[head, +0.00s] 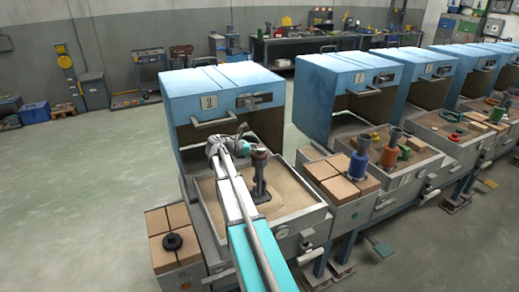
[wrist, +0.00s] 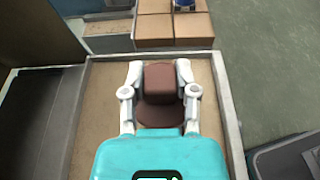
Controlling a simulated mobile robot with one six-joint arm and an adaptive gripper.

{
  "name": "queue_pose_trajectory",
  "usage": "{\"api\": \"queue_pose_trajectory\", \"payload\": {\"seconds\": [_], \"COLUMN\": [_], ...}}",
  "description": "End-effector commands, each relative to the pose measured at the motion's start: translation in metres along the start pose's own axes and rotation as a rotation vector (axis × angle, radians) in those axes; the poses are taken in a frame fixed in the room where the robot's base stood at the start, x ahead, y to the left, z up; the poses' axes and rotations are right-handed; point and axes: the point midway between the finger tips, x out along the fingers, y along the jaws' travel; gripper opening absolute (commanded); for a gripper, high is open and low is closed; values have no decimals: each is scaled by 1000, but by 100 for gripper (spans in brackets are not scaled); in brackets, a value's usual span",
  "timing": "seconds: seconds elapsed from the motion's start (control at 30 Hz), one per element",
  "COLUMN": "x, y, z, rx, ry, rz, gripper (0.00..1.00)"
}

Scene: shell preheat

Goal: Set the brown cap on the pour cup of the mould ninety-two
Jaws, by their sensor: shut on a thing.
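My gripper (wrist: 160,95) is shut on the brown cap (wrist: 159,78), a block-like knob over a round brown disc, with one pale finger on each side. In the head view my gripper (head: 258,151) reaches over the sand tray from the left. The brown cap (head: 260,154) shows there at the top of a dark upright mould (head: 261,178), whose flat foot stands on the sand. The cap looks level and in line with the mould's top. I cannot tell whether it rests on the pour cup. In the wrist view the cap hides the cup. No number is readable on the mould.
The sand tray (head: 297,222) has a raised metal rim and stands before an open blue furnace (head: 224,90) with a number plate. Bricks (head: 335,178) with a blue cylinder (head: 359,166) lie to the right. A black ring (head: 172,241) lies on bricks at the left.

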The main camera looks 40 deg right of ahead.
Motion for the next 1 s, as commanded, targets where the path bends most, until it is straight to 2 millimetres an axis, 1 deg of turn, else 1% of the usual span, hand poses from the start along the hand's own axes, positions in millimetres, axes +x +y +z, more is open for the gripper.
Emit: {"api": "queue_pose_trajectory", "payload": {"seconds": [0.6,0.63,0.83,1.0], "x": [1,1,2,2], "y": [0,0,-1,-1], "z": [-1,-1,-1,-1], "rx": [0,0,0,0], "ry": [0,0,0,0], "rz": [-1,-1,-1,-2], "gripper": [0,40,77,78]}}
